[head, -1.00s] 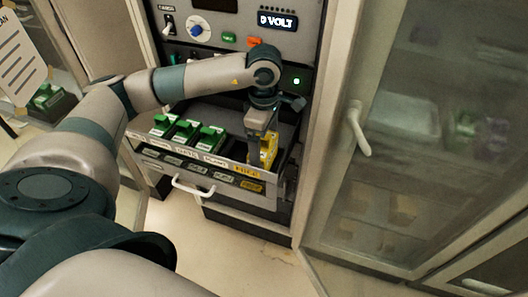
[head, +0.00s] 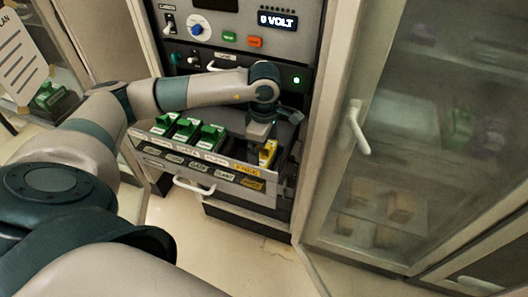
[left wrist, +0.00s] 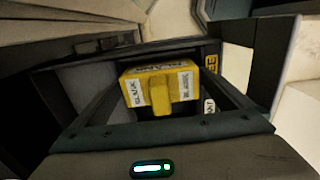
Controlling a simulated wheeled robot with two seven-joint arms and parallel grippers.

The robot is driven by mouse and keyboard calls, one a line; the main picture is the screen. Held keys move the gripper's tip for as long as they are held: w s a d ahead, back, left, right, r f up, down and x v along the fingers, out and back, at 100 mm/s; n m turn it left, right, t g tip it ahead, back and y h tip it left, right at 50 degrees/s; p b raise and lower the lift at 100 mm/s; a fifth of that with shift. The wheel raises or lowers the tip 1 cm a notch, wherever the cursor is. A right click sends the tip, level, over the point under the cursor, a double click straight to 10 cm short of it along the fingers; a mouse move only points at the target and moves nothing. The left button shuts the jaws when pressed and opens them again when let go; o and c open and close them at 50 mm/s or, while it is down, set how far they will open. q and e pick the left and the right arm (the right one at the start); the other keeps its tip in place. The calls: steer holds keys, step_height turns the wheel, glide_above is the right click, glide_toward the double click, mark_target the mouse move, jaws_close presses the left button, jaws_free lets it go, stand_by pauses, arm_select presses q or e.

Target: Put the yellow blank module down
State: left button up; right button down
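The yellow blank module (head: 268,153) is in the far right slot of the open drawer, above a yellow label. In the left wrist view the module (left wrist: 183,84) shows its raised middle grip and a white "BLANK" label. It looks roughly level, between dark walls; whether it rests on the slot floor is hidden. My left gripper (head: 262,138) is directly above the module, its tips at or very near it. I cannot tell whether the fingers press on it. My right gripper is not in view.
Several green modules (head: 187,129) stand in the slots to the left. The labelled drawer front (head: 205,166) has a white handle (head: 194,187). The panel with knob and buttons (head: 228,37) rises behind. A glass cabinet door (head: 410,130) stands at the right.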

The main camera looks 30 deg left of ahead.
arm_select(q)
steer(key=shift+r, duration=0.15)
steer(key=shift+r, duration=0.3)
step_height(320, 180, up, 10)
steer(key=b, duration=0.4)
steer(key=shift+b, duration=0.3)
steer(key=shift+r, duration=0.75)
steer(key=shift+f, duration=0.1)
